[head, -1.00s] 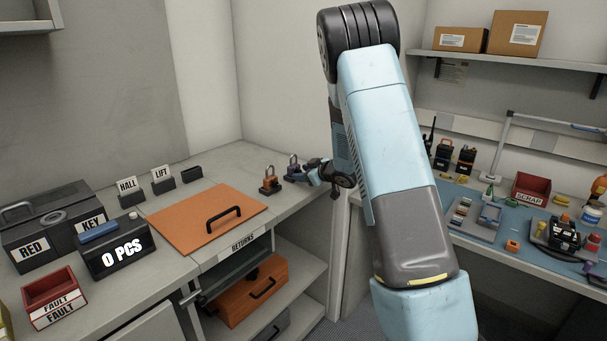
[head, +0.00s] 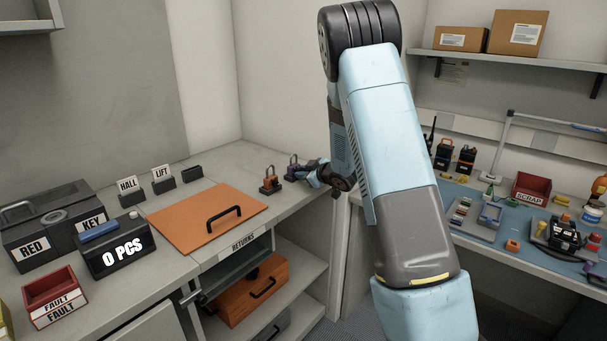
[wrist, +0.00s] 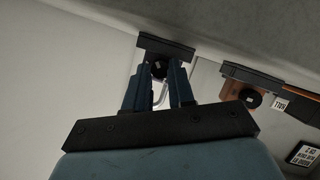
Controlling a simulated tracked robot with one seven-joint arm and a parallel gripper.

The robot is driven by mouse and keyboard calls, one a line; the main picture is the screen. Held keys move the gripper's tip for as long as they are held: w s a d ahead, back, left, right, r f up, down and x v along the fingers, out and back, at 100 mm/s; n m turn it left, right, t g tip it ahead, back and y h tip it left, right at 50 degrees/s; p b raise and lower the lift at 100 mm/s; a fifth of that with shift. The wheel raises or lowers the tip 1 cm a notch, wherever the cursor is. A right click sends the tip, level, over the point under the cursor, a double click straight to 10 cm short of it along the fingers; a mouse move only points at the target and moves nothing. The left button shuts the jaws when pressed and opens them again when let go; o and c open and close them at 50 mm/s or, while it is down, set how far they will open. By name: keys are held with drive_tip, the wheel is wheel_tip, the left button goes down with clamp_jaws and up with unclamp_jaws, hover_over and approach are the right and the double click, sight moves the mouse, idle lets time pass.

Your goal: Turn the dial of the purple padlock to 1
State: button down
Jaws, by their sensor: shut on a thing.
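The purple padlock (head: 293,162) stands upright on its dark base at the back right of the left counter. My gripper (head: 309,172) is at its right side in the head view. In the wrist view my gripper (wrist: 161,70) has its two blue fingers on either side of the round black dial (wrist: 158,69) and is shut on it. The dark base (wrist: 166,46) shows beyond the fingers. The dial has a small pale mark, too small to read. The padlock body is partly hidden by the fingers.
An orange padlock (head: 270,182) on its own base stands close by on the left; its dial (wrist: 250,98) shows at the right in the wrist view. An orange lid (head: 190,219) with a black handle lies nearer on the counter. A wall stands behind.

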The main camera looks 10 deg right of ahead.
drive_tip(key=shift+n, duration=0.4)
drive_tip(key=c, duration=0.9)
unclamp_jaws()
drive_tip(key=shift+c, duration=0.2)
drive_tip(key=shift+s, duration=0.1)
drive_tip(key=v, duration=1.3)
drive_tip(key=shift+s, duration=0.45)
drive_tip(key=shift+a+f, duration=0.1)
drive_tip(key=shift+f, duration=0.05)
